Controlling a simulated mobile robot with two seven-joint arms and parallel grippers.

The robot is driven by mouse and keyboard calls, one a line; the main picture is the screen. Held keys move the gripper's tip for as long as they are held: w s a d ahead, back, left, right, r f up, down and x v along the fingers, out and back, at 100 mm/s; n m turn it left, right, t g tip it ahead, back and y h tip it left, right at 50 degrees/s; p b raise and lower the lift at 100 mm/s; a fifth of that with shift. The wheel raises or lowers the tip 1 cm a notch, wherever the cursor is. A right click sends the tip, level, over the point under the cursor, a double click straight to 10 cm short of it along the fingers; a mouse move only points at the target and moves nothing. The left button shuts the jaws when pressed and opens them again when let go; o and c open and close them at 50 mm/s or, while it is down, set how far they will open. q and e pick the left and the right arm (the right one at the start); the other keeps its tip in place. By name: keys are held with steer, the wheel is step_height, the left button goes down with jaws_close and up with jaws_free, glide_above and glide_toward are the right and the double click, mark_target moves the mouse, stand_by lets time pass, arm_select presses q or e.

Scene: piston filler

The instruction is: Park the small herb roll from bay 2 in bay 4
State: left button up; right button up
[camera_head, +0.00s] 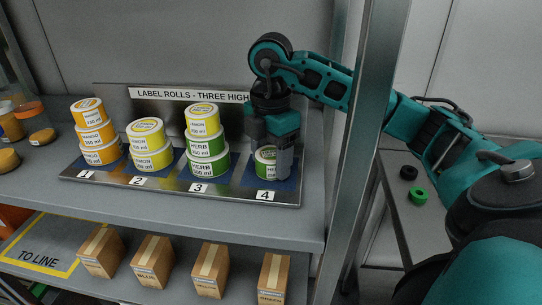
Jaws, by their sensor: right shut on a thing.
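The small herb roll (265,156), white with a green band, is at bay 4 (266,196) on the label-roll rack. My right gripper (270,163) comes down over it from above and is shut on it; the fingers hide part of its right side. I cannot tell whether the roll rests fully on the bay floor. Bay 2 (138,181) holds a stack of two yellow lemon rolls (151,158), with no herb roll seen there. My left gripper is out of view.
Bay 3 has a lemon roll (204,129) on two herb rolls (208,166). Bay 1 has stacked mango rolls (101,154). A metal post (365,130) stands right of the rack, close to my right arm. Several cartons (211,271) sit on the lower shelf.

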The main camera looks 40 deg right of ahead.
mark_target(271, 153)
steer(key=o, duration=1.1)
steer(key=shift+o, duration=0.2)
step_height(271, 153, up, 12)
steer(key=p, duration=0.5)
steer(key=shift+r, duration=0.1)
